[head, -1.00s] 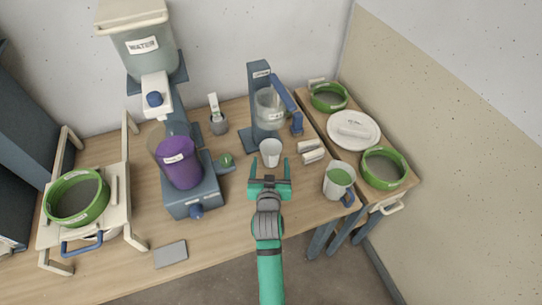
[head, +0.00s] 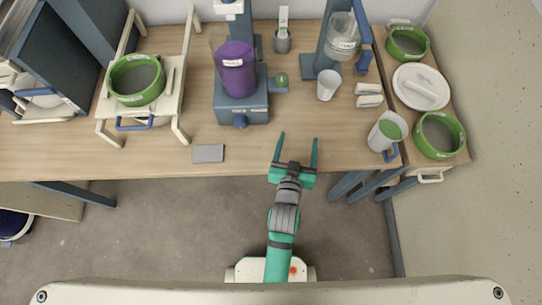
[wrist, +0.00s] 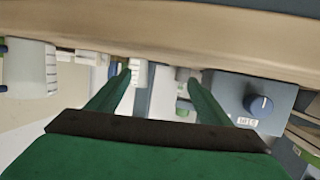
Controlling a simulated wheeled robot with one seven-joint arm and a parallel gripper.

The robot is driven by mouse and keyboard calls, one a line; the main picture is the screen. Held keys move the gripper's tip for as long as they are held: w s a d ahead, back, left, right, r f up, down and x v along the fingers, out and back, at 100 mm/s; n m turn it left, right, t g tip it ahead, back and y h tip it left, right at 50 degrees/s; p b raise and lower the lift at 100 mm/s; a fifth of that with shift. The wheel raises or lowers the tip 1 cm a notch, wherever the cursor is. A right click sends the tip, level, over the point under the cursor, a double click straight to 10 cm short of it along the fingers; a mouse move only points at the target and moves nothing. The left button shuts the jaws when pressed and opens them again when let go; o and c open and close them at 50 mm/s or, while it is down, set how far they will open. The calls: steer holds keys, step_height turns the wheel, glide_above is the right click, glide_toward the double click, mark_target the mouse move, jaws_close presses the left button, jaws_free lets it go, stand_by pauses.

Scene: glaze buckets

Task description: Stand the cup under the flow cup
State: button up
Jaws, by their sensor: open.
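The white cup (head: 328,85) stands upright on the table, at or just in front of the foot of the flow-cup stand (head: 322,64). The clear flow cup (head: 342,36) hangs on that stand, above and behind the cup; I cannot tell from this angle whether the white cup is directly below its outlet. My gripper (head: 295,152) is open and empty, near the table's front edge and apart from the cup.
A mixer with a purple container (head: 236,70) stands left of the cup. Small white blocks (head: 368,95) and a jug of green liquid (head: 386,132) stand to its right. Green sieves (head: 440,134) sit on the side shelf. The table front between the grey slab (head: 208,153) and jug is clear.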

steer(key=s+a+r+y, duration=0.1)
steer(key=s+a, duration=0.2)
steer(key=s, duration=0.5)
steer(key=s+a+r+n+y, duration=0.1)
steer(key=s+a+r, duration=0.1)
steer(key=s, duration=0.6)
steer(key=s+a+r+n+t+y, duration=0.1)
steer(key=s+a, duration=0.2)
steer(key=s, duration=0.5)
steer(key=shift+a+r, duration=0.3)
